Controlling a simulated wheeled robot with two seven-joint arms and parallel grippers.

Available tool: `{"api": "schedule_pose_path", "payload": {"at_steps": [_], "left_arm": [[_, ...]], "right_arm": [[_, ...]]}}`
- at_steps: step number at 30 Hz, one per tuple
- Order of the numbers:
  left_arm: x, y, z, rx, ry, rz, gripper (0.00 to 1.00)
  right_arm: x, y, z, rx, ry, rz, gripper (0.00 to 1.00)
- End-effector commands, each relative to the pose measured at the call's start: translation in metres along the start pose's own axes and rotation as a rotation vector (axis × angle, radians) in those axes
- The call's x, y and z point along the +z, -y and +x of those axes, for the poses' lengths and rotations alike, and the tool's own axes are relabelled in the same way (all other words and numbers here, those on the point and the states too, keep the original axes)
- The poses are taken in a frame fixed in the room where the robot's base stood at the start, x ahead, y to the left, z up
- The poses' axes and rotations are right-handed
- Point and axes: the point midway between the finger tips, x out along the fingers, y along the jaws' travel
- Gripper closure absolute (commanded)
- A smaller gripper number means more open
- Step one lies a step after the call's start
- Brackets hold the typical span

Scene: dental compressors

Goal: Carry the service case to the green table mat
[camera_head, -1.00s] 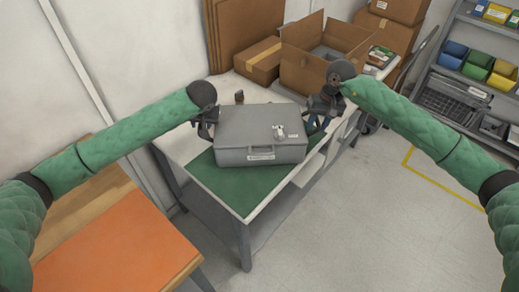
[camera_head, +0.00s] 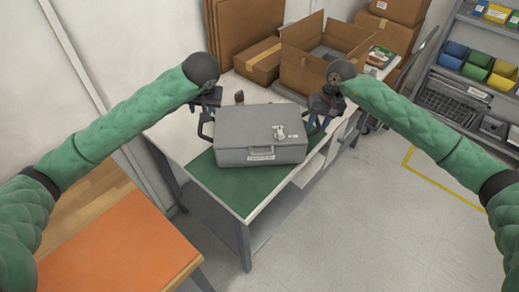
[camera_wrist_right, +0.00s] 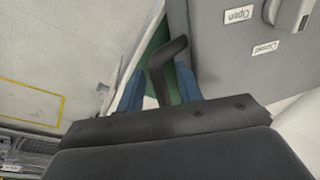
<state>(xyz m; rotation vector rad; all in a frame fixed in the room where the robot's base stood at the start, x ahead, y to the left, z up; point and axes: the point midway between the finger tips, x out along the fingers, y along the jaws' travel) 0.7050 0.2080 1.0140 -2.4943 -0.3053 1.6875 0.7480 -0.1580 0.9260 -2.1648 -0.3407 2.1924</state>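The grey service case (camera_head: 255,130) lies flat on the white table, with a latch on top and a dark handle at each side. Its front part is over the green mat (camera_head: 235,188); the case hides how far back the mat reaches. My right gripper (camera_head: 318,118) is at the case's right side handle. In the right wrist view that dark handle (camera_wrist_right: 165,72) stands between the two blue fingers, which are apart with gaps beside it. My left gripper (camera_head: 211,106) is open and empty, just above the left side handle (camera_head: 205,127) and clear of it.
An open cardboard box (camera_head: 308,70) and a closed box (camera_head: 258,62) stand at the table's back. A small dark item (camera_head: 239,97) is behind the case. An orange-topped table (camera_head: 120,235) is at the front left. Shelving with bins (camera_head: 478,65) is at right.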

Motion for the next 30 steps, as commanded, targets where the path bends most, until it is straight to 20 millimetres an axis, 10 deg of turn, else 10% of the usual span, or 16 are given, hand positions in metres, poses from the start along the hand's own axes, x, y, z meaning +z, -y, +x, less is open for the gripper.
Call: {"api": "schedule_pose_path", "payload": {"at_steps": [18, 30], "left_arm": [[0.0, 0.0, 0.0, 0.0, 0.0, 0.0, 0.64], [0.0, 0.0, 0.0, 0.001, 0.0, 0.0, 0.64]], "right_arm": [[-0.001, -0.001, -0.098, 0.001, -0.002, 0.0, 0.64], [-0.001, 0.0, -0.118, 0.0, 0.0, 0.0, 0.64]]}}
